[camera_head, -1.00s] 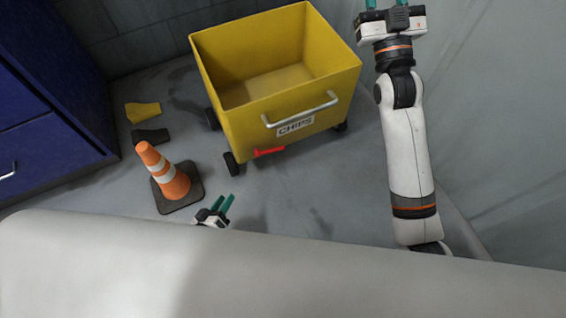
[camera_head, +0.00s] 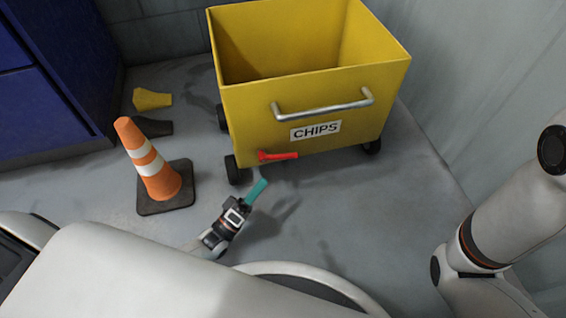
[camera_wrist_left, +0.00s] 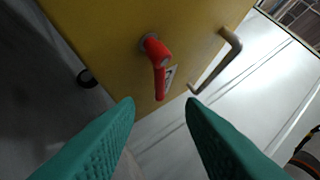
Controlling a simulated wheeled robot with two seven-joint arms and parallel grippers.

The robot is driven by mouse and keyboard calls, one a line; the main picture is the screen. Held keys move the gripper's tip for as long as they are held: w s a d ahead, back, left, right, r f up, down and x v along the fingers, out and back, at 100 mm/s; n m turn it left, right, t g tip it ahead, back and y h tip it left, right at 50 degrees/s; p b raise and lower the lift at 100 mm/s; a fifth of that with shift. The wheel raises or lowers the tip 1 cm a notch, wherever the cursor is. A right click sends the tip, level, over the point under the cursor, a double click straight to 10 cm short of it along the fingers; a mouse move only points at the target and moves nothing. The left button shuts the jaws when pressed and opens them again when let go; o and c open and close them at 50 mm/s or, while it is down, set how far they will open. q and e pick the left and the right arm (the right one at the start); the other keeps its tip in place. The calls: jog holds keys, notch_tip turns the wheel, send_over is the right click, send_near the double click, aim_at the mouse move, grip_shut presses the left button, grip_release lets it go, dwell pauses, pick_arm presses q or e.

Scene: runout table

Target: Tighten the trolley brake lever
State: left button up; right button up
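The red brake lever (camera_head: 278,156) sits low on the front of the yellow trolley (camera_head: 310,95), below the CHIPS label, and lies about level. In the left wrist view the lever (camera_wrist_left: 157,66) hangs from its round pivot on the yellow panel, ahead of my fingers. My left gripper (camera_head: 260,187) is below and left of the lever in the head view, its teal fingers pointing up toward it. In the left wrist view my left gripper (camera_wrist_left: 159,102) is open and empty, apart from the lever. My right arm shows at the right edge; its gripper is out of view.
An orange and white cone (camera_head: 150,165) stands on the floor left of my left gripper. A yellow piece (camera_head: 152,98) and a dark piece (camera_head: 152,127) lie behind it. A metal handle (camera_head: 323,108) juts from the trolley front. Blue cabinets (camera_head: 60,75) stand at left.

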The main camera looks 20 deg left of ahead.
aim_at(279, 155)
pick_arm(q)
jog(key=b+x, duration=0.2)
jog(key=x, duration=0.7)
jog(key=shift+w, duration=0.15)
jog(key=shift+d+r, duration=0.1)
jog(key=shift+c, duration=0.5)
grip_shut()
